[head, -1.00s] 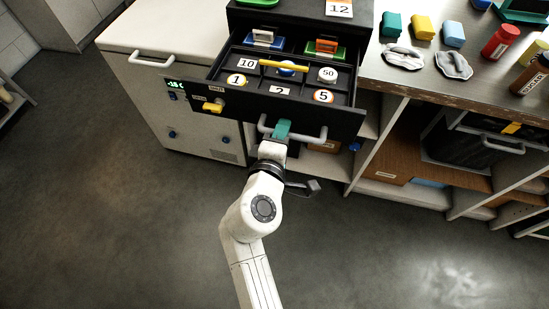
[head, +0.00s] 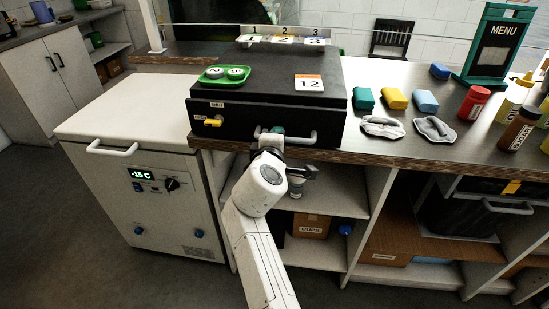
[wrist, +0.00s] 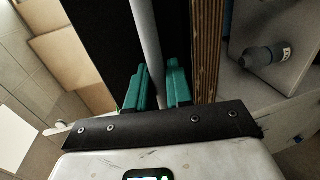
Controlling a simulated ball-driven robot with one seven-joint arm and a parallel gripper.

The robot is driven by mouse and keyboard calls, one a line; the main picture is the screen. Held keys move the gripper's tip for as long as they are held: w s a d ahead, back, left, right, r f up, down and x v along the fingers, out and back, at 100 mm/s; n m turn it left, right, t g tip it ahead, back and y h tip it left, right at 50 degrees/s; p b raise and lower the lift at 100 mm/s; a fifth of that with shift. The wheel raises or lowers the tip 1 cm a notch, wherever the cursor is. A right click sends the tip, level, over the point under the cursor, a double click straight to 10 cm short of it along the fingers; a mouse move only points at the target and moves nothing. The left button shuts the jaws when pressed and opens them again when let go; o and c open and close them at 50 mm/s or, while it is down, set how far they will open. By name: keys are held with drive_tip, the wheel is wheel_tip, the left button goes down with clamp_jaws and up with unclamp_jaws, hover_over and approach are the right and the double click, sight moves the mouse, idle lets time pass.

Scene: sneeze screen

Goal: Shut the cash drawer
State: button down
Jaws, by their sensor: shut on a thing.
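The black cash drawer unit (head: 240,122) stands on the counter in the head view. Its front lies flush with the body, and no open tray shows. A grey bar handle (head: 301,137) runs across the front, with a yellow key or latch (head: 213,123) to its left. My gripper (head: 277,131) is at the left part of the handle. In the wrist view its teal fingers (wrist: 158,88) stand on both sides of the grey bar, shut on it. The black drawer front (wrist: 105,50) shows behind the bar.
A green tray (head: 247,82) with white round pieces and a number 12 card (head: 309,82) sit on top of the unit. Coloured blocks (head: 395,99), grey cloths (head: 381,127) and bottles (head: 473,103) stand to the right. A white freezer (head: 150,195) is at left.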

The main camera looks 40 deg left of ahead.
drive_tip(key=shift+r+x, duration=0.2)
drive_tip(key=shift+x, duration=0.85)
drive_tip(key=c, duration=1.2)
unclamp_jaws()
drive_tip(key=p+v, duration=0.1)
drive_tip(key=v, duration=0.9)
drive_tip(key=shift+s+d, duration=0.2)
drive_tip(key=shift+s, duration=0.15)
